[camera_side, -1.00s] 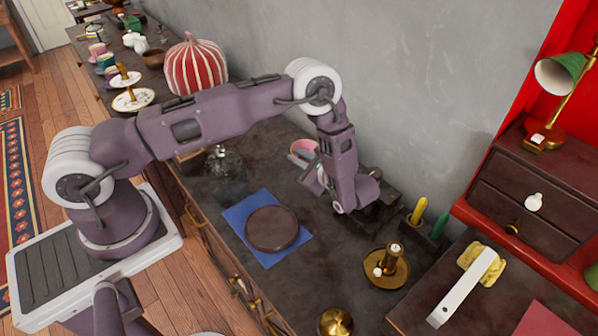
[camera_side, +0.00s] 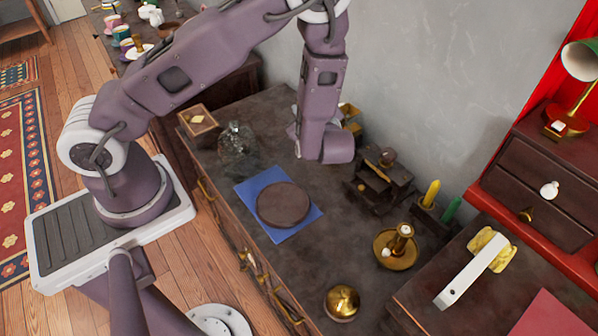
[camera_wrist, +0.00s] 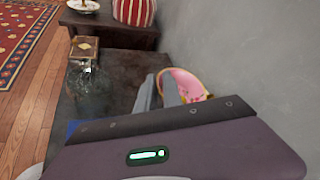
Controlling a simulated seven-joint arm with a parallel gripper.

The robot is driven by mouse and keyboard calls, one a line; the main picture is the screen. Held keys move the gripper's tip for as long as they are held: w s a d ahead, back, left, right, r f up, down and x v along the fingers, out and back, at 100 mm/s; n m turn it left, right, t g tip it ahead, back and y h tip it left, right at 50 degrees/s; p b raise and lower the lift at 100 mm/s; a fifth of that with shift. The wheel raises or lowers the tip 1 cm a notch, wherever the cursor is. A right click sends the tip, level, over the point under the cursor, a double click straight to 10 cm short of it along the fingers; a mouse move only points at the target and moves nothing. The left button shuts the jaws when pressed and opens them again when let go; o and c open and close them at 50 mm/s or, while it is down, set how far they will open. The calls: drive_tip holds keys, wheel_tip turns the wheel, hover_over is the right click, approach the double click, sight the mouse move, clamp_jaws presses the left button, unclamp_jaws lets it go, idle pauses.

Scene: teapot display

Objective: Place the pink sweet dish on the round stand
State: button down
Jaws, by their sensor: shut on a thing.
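The round stand (camera_side: 283,204) is a low dark brown disc lying on a blue mat (camera_side: 247,187) on the dark counter. The pink sweet dish (camera_wrist: 187,82) shows in the wrist view as a pink bowl with a gold-coloured edge, tilted, beside the grey fingers. My gripper (camera_wrist: 158,92) is shut on the dish, held off to the wall side of the stand. In the side view my arm's last links hide the fingers and the dish. The exact grip contact is partly hidden by my wrist housing.
A glass vessel (camera_side: 237,140) and a small wooden box (camera_side: 198,122) stand behind the mat. A dark wooden rack (camera_side: 378,180), a brass candle holder (camera_side: 396,248) and a brass dome (camera_side: 341,302) stand to its right. The grey wall (camera_side: 430,90) is close behind my arm.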

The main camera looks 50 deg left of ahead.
sight(275, 156)
drive_tip(key=s+a+f+n+g+y, duration=0.15)
drive_tip(key=a+f+n+g, duration=0.25)
drive_tip(key=a+f, duration=0.7)
drive_tip(key=shift+h, duration=0.35)
drive_tip(key=f, duration=0.9)
drive_tip(key=shift+a+f, duration=0.15)
drive_tip(key=shift+a, duration=0.1)
drive_tip(key=shift+f, duration=0.2)
drive_tip(key=c, duration=1.5)
unclamp_jaws()
drive_tip(key=shift+f, duration=0.1)
